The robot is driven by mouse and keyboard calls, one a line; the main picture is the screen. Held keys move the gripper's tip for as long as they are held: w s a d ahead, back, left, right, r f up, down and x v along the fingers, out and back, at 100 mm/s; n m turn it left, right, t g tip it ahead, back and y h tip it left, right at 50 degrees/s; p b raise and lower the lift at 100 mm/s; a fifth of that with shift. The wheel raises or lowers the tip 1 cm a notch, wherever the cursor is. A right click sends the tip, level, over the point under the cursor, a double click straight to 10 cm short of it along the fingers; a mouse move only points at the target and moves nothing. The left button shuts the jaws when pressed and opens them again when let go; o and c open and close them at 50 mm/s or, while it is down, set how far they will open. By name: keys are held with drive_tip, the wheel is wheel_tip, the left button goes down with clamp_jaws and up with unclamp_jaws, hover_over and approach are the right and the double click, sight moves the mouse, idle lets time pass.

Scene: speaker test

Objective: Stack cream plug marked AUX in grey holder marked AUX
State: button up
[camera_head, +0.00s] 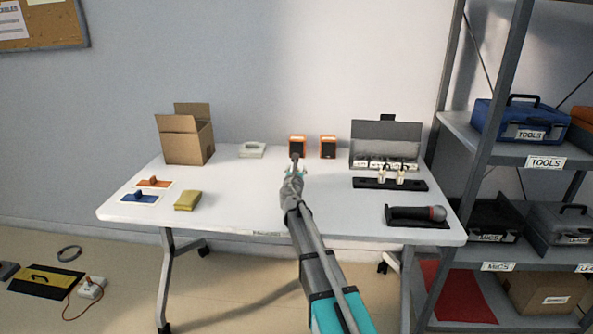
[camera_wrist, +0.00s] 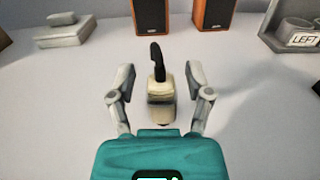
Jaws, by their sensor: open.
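In the wrist view a cream plug (camera_wrist: 160,88) with a black top stands between the two fingers of my open gripper (camera_wrist: 160,85), with a gap showing on each side. No marking on it is readable. In the head view my gripper (camera_head: 297,171) is over the middle of the table, and my arm hides most of that plug. A grey holder unit (camera_head: 386,133) with small labelled compartments stands at the back right. In the wrist view part of it (camera_wrist: 304,28) shows a LEFT label. The AUX label is too small to make out.
Two more cream plugs (camera_head: 382,174) stand in a black rack (camera_head: 415,185) before the holder. Two orange speakers (camera_head: 328,147) stand behind my gripper. A black microphone (camera_head: 418,213) lies front right. A cardboard box (camera_head: 185,140) and yellow sponge (camera_head: 187,201) are left.

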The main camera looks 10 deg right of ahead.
drive_tip(key=shift+r, duration=0.2)
drive_tip(key=v, duration=1.2)
drive_tip(key=shift+r, duration=0.1)
idle(0.6)
